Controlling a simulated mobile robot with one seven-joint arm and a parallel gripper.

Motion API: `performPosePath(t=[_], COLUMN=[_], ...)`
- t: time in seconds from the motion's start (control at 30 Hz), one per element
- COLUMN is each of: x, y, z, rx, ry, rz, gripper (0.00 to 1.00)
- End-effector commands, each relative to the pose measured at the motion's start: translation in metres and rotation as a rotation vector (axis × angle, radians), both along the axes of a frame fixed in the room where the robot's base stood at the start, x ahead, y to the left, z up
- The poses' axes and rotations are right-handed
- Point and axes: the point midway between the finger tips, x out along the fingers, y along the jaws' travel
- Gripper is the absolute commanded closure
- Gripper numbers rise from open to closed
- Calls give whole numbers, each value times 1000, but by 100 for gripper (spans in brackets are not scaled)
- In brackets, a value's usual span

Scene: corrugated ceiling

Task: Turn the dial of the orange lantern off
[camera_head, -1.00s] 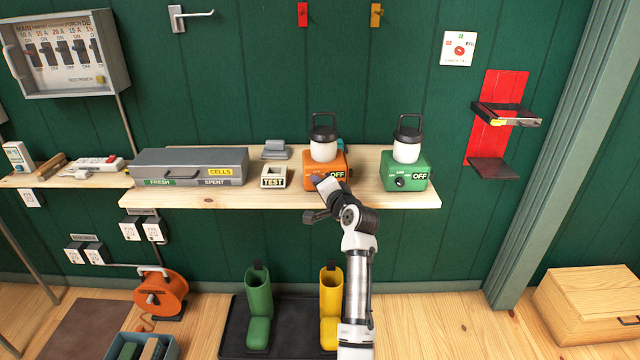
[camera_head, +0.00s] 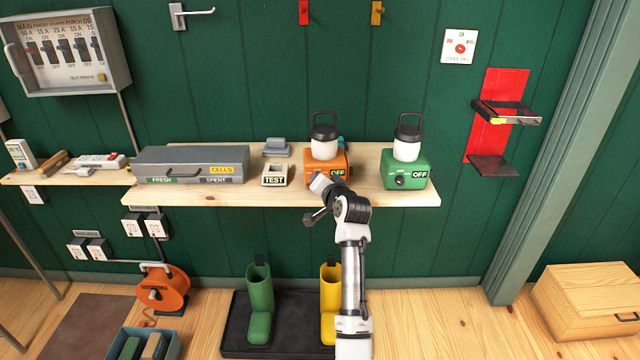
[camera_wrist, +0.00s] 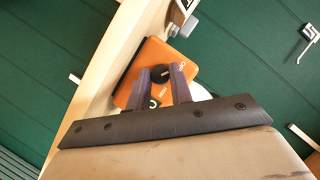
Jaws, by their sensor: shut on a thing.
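The orange lantern (camera_head: 340,162) stands upright on the wooden shelf, with a white globe and a black handle on top. In the wrist view its orange front face (camera_wrist: 147,62) shows a black dial (camera_wrist: 160,73). My gripper (camera_head: 317,186) is at the front of this lantern and covers part of its face in the head view. In the wrist view the two fingers of my gripper (camera_wrist: 161,76) are on either side of the dial, shut on it. The lantern's OFF label is partly visible in the head view. The dial's pointer direction cannot be told.
A green lantern (camera_head: 404,172) with its own dial stands to the right on the shelf (camera_head: 300,198). A small TEST box (camera_head: 274,175) and a grey CELLS case (camera_head: 190,163) stand to the left. Boots (camera_head: 259,305) stand on a floor mat below.

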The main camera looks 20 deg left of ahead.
Motion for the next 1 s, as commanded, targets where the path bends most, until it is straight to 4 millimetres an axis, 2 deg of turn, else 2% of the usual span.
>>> performPosePath(t=[0.17,0.2,0.33,0.73,0.87,1.0], x=[0,0,0,-5,-18,-40], y=[0,0,0,-4,-15,-32], z=[0,0,0,1,5,12], rx=[-1,-1,0,3,2,2], ry=[-1,-1,0,-2,-2,-3], rz=[0,0,0,0,-2,-2], gripper=[100,73,56,56,56,56])
